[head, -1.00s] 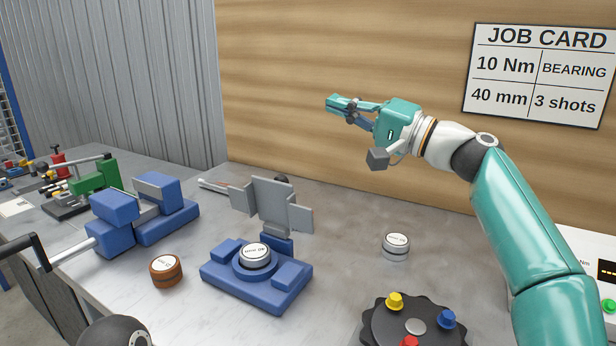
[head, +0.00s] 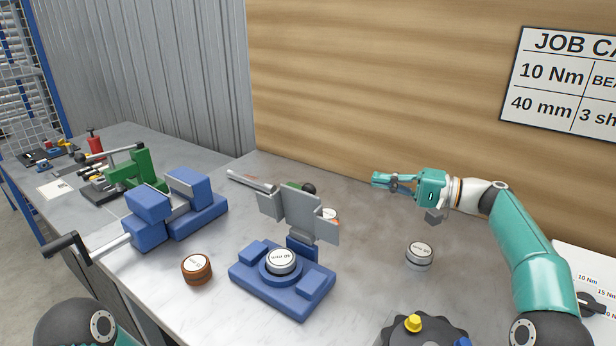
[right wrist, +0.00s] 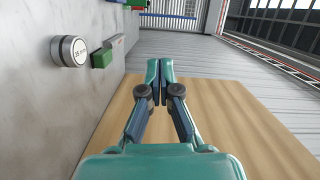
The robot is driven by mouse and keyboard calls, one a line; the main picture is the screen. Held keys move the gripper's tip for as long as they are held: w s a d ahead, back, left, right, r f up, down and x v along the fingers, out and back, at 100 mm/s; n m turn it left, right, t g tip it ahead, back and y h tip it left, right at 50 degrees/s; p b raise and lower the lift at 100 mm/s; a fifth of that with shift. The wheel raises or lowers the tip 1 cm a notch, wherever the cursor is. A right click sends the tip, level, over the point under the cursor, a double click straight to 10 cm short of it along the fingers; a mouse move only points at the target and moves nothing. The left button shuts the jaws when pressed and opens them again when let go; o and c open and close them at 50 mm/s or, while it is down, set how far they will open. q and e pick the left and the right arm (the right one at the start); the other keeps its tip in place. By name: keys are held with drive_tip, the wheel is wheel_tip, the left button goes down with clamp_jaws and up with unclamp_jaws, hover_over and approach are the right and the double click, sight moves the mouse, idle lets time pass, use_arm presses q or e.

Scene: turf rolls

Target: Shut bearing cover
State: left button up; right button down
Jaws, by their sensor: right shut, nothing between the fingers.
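The bearing cover (head: 300,214) is a grey plate with side flaps. It stands open, raised at the back of a blue bearing block (head: 258,287). A silver bearing (head: 281,262) marked 40 mm sits in the block's round seat, uncovered on top. My right gripper (head: 375,180) is shut and empty, right of the cover and a little higher in the picture, apart from it, with its fingers pointing left. In the right wrist view its fingertips (right wrist: 159,64) are together with nothing between them. My left gripper is not in view.
A silver cylinder (head: 419,256) stands right of the block, a brown-sided one (head: 197,269) left of it. A blue vise (head: 167,212) is at left; a dark round holder with coloured knobs (head: 428,330) is at front right.

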sight(303, 210)
drive_tip(key=a+f, duration=0.1)
drive_tip(key=a, duration=1.1)
drive_tip(key=shift+a+f+n+g+p, duration=0.25)
drive_tip(key=shift+f+n+g+p, duration=0.05)
drive_tip(key=shift+f+p, duration=0.1)
